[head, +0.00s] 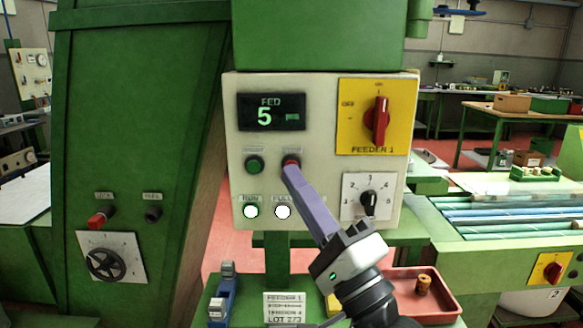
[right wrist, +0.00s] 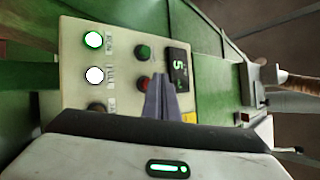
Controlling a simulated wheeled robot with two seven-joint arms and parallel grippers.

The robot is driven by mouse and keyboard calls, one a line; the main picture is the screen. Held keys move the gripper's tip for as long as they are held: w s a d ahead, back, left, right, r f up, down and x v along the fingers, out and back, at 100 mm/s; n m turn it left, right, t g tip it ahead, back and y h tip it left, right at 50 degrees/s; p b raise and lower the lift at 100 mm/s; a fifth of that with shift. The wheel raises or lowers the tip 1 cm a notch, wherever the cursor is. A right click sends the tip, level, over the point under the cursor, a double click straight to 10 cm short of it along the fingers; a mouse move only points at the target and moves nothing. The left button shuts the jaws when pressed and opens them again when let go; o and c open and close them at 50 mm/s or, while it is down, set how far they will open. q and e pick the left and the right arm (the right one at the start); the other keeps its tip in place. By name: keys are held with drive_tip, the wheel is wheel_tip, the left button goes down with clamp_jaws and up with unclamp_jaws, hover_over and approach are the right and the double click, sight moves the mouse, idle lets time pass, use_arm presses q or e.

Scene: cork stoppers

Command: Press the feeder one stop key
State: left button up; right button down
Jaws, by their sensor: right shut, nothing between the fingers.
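The feeder one panel (head: 325,218) is a cream box with a display (head: 271,112) reading "FED 5". The red stop key (head: 291,158) sits beside a green key (head: 254,165) below the display. My right gripper (head: 289,170) is shut and empty, its long fingertips at the red key and covering its lower part. I cannot tell whether they touch it. In the right wrist view the red key (right wrist: 143,83) shows just left of the fingertips (right wrist: 160,82), with the green key (right wrist: 143,52) above. My left gripper is not in view.
The panel also has a red rotary switch (head: 377,120) on a yellow plate, a black selector knob (head: 369,203), and two lit lamps, green-rimmed (head: 251,211) and white (head: 283,211). A red tray (head: 445,308) holding a cork stands below right. A blue device (head: 222,300) stands below left.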

idle(0.4)
drive_tip(key=shift+w, duration=0.4)
drive_tip(key=shift+w, duration=0.45)
idle(0.5)
drive_tip(key=shift+s, duration=0.9)
drive_tip(key=s+p, duration=0.2)
drive_tip(key=s, duration=0.3)
idle(0.4)
